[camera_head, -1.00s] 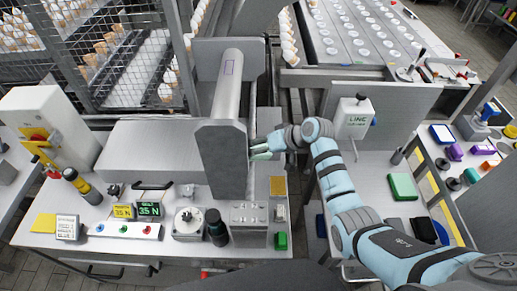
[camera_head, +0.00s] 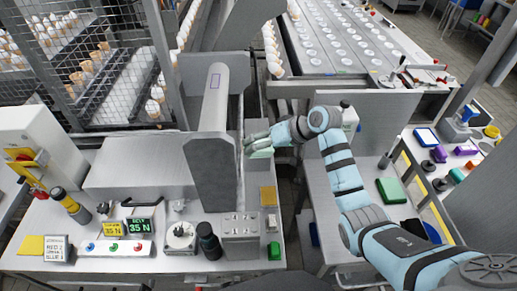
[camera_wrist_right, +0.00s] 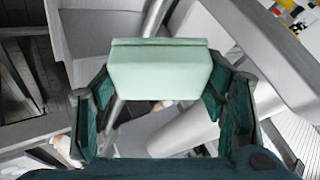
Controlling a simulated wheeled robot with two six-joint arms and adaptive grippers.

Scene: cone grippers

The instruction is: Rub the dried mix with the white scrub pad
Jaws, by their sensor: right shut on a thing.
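My right gripper (camera_head: 255,142) is shut on a pale, mint-tinted pad (camera_head: 261,153), which I take for the white scrub pad. In the right wrist view the pad (camera_wrist_right: 158,73) sits level between the two green-lined fingers. The gripper is just right of the tall grey upright plate (camera_head: 213,172), at the end of the long grey roller-like housing (camera_head: 216,95). I cannot tell whether the pad touches anything. I cannot make out any dried mix in either view. My left gripper is not in view.
The left bench holds a control box with buttons (camera_head: 113,248), a green display (camera_head: 139,227) and a dark cylinder (camera_head: 208,241). A green block (camera_head: 391,190) lies on the right table. A tray of white discs (camera_head: 335,45) and wire-caged racks (camera_head: 100,60) stand behind.

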